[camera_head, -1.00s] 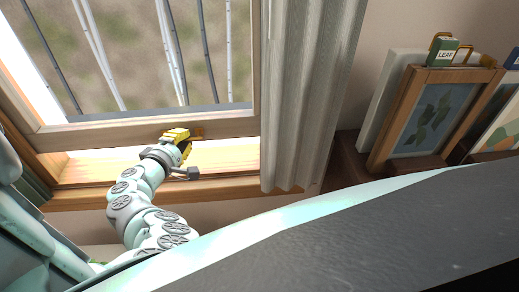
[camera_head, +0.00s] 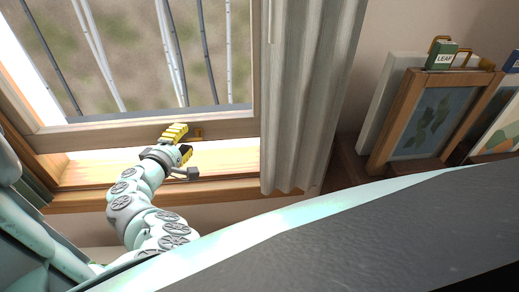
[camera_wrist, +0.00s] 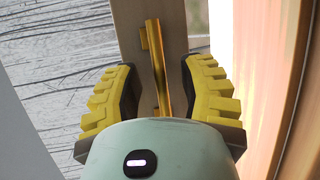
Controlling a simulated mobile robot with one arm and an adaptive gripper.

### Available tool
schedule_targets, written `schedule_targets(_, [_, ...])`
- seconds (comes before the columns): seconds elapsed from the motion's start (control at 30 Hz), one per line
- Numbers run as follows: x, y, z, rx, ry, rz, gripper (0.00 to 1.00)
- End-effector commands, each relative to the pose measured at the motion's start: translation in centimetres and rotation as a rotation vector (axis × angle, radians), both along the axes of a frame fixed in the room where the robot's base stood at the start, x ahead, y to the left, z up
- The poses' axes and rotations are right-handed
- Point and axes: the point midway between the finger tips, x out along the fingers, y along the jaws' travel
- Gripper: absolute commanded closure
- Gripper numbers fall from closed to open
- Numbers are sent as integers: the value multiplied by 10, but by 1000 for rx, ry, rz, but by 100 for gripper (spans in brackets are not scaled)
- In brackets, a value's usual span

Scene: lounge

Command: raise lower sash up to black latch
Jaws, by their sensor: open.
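The lower sash (camera_head: 130,131) is a wooden frame around glass. Its bottom rail stands above the wooden sill, with a bright gap between. A brass bar handle (camera_head: 196,134) is on that rail. It also shows in the wrist view (camera_wrist: 157,65), upright in the picture. My gripper (camera_head: 184,143) is at the rail by the handle, with yellow padded fingers. In the wrist view my gripper (camera_wrist: 159,88) is open, one finger on each side of the handle and apart from it. I cannot make out the black latch in either view.
A grey curtain (camera_head: 305,90) hangs right beside the window. Framed pictures (camera_head: 430,115) and a small green box labelled LEAF (camera_head: 442,56) are at the right. The wooden sill (camera_head: 90,175) runs below the sash. Bars or pale trunks show outside the glass.

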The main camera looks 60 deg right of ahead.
Motion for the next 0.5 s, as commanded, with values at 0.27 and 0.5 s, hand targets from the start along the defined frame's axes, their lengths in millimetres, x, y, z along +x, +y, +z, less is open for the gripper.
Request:
schedule_targets(0.27, [-5,22,4,0,-1,7,60])
schedule_targets(0.5, [-16,56,10,2,0,8,60])
